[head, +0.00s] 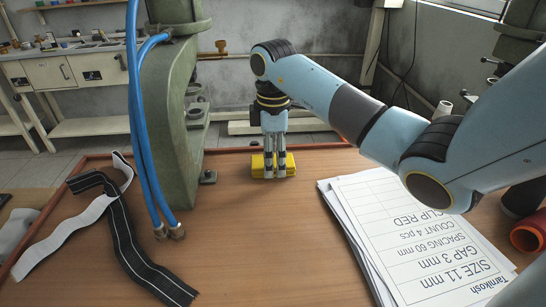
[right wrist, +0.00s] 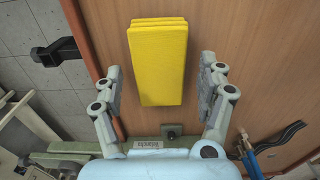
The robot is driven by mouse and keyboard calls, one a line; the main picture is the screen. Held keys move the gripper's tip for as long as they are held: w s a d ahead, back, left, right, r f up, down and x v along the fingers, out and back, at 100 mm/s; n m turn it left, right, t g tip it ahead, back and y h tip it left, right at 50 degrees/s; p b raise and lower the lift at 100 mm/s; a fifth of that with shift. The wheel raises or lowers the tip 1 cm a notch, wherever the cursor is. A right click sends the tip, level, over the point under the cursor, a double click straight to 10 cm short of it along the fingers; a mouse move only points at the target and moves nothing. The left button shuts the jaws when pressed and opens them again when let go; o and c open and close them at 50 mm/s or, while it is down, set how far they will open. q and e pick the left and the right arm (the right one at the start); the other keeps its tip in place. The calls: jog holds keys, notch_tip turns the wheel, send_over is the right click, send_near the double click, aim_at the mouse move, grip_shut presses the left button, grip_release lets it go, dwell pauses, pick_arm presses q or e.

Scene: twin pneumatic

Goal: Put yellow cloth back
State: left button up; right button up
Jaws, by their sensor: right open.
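The yellow cloth (head: 258,166) is a folded, layered block lying on the wooden table near its back edge. It also shows in the right wrist view (right wrist: 158,62), where its layers are visible at the far end. My right gripper (head: 274,174) points down over the cloth, its fingers covering part of it in the head view. In the right wrist view the gripper (right wrist: 163,88) is open, with one finger on each side of the cloth and gaps to both. My left gripper is not in view.
A green machine column (head: 180,120) with blue hoses (head: 140,120) stands left of the cloth. Black and white straps (head: 125,235) lie at the left. Printed sheets (head: 420,240) lie at the right, with a red roll (head: 530,234) beyond. The middle of the wooden table (head: 270,240) is clear.

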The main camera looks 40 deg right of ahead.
notch_tip(320, 180, up, 6)
jog(key=shift+r, duration=0.15)
notch_tip(320, 180, up, 4)
jog(key=shift+r+p, duration=0.2)
jog(key=shift+p, duration=1.05)
jog(key=shift+a+f, duration=0.1)
jog(key=shift+f, duration=0.05)
